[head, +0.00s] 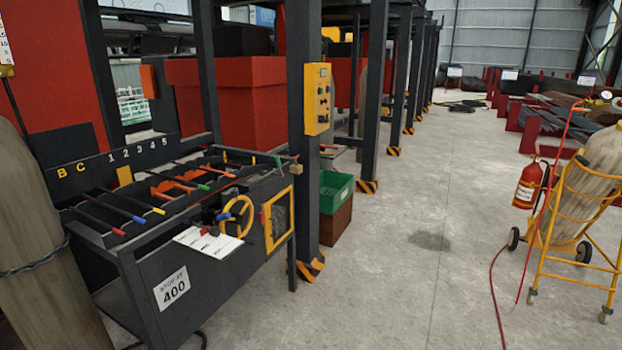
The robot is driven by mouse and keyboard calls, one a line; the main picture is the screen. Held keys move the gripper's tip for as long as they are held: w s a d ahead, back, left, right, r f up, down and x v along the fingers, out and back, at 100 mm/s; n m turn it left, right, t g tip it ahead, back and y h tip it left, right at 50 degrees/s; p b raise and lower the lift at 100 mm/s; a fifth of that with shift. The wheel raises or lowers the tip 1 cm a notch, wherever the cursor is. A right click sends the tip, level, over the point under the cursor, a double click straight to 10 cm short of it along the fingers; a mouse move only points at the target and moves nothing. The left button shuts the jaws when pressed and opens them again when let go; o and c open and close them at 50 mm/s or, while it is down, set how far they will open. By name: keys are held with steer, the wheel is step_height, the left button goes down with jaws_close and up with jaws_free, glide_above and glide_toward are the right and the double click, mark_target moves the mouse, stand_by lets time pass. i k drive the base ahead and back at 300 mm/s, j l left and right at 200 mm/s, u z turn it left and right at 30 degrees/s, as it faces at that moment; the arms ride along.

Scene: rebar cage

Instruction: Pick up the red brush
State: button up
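No red brush can be clearly made out in the head view. A dark workbench (140,263) stands at the left, with a slotted tray of rod-like tools on top. One rod has a red tip (118,232) at the bench's front left; others have a blue tip (138,219), a yellow tip (158,211) and a green tip (203,187). Orange-red pieces (173,186) lie in the middle of the tray. They are too small to tell whether any is a brush. My gripper is not in view.
A yellow handwheel (237,217) and white sheets (208,242) are at the bench's right end. A dark post (303,150) and green bin (335,191) stand beyond. A yellow cylinder cart (575,235) and red hose (497,300) are right. The middle floor is clear.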

mark_target(324, 148)
steer(key=i+z, duration=0.25)
steer(key=i, duration=3.65)
steer(key=i+j+z, duration=0.2)
steer(key=i, duration=0.15)
steer(key=i+z, duration=0.15)
steer(key=i, duration=0.25)
steer(key=i+j+z, duration=0.2)
steer(key=i+j, duration=0.05)
steer(key=i, duration=0.1)
